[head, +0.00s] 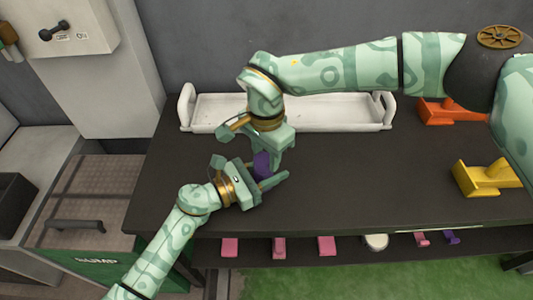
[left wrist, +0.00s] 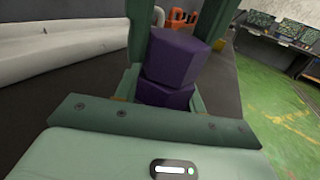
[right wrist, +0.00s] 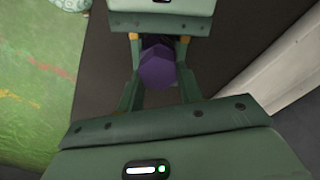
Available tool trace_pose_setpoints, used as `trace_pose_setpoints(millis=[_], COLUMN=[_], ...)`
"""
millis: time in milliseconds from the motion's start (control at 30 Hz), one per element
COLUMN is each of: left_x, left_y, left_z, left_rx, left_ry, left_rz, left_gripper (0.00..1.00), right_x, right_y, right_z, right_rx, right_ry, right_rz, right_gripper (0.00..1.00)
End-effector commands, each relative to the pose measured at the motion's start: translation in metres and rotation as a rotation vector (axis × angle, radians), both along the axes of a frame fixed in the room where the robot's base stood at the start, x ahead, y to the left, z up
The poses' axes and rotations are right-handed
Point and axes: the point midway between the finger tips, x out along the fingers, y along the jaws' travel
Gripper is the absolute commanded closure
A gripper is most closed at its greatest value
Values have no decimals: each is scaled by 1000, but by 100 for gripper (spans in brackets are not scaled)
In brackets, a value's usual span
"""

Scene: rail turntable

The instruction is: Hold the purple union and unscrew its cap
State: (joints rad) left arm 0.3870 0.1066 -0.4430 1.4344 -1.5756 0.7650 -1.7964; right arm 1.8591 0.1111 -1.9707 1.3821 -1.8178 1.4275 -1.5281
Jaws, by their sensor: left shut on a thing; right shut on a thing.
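The purple union (head: 262,164) is above the dark table, left of its middle, between my two grippers. My left gripper (head: 264,178) comes from the front left and is shut on the union. My right gripper (head: 268,154) reaches down from above and is shut on its upper part, the cap. In the left wrist view the union shows as a faceted cap (left wrist: 178,55) over a lower body (left wrist: 166,96). The right wrist view shows the cap's top (right wrist: 157,68) between the fingers. The fingers hide much of the union. I cannot tell how far the cap is unscrewed.
A long white tray (head: 286,123) stands behind the grippers. A yellow holder (head: 485,178) and an orange one (head: 446,111) are at the right. Several pink pieces (head: 278,247) and a round white-topped piece (head: 376,242) sit on the lower shelf. The table's middle right is clear.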

Motion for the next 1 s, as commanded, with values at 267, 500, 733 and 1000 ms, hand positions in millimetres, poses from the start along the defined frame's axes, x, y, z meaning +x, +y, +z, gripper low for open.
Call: trace_pose_setpoints(millis=[267, 500, 733, 1000], left_x=[-1, -1, -1, -1], left_y=[0, -1, 0, 0], left_z=[-1, -1, -1, -1], left_rx=[1, 0, 1, 1], left_ry=[2, 1, 2, 2], left_rz=[-2, -2, -1, -1], left_gripper=[100, 100, 100, 100], right_x=[2, 2, 1, 1], right_y=[1, 1, 1, 1], right_z=[-1, -1, -1, 0], right_rx=[-1, 0, 0, 0], right_ry=[-2, -1, 0, 0], right_rz=[248, 245, 244, 243], right_gripper=[88, 39, 35, 35])
